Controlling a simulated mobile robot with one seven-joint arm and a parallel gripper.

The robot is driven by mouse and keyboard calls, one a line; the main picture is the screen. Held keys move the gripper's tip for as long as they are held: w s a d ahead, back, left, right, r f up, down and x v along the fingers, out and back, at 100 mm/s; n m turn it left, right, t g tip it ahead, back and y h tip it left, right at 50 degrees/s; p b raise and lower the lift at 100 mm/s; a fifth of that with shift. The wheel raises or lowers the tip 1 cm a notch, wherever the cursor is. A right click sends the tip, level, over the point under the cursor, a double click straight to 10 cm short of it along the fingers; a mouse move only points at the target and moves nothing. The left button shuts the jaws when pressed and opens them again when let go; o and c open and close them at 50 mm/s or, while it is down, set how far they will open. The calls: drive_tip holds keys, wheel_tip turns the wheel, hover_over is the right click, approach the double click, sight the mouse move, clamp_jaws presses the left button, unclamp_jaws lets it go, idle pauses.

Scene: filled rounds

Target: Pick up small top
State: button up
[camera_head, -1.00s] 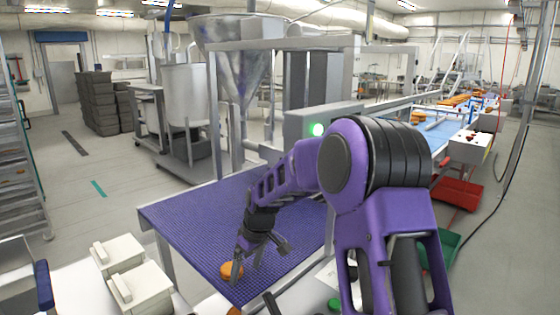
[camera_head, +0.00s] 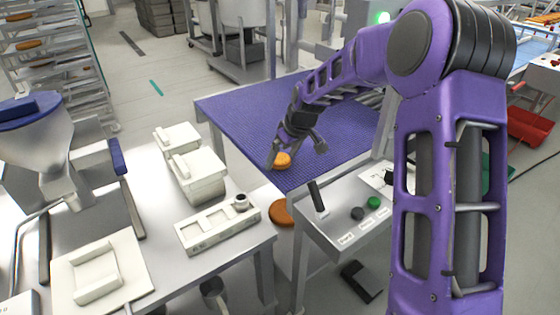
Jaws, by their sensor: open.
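A small orange-brown round (camera_head: 282,160), which I take to be the small top, lies near the front corner of the blue conveyor belt (camera_head: 240,112). My gripper (camera_head: 294,157) reaches down over it from my purple arm. Its fingers are spread, one beside the round's left side and the other out to the right. I cannot tell whether a finger touches the round.
White lidded boxes (camera_head: 198,176) and a white tray (camera_head: 217,226) sit on the table at left. A rack (camera_head: 50,60) holds more rounds.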

drive_tip(key=c, duration=0.8)
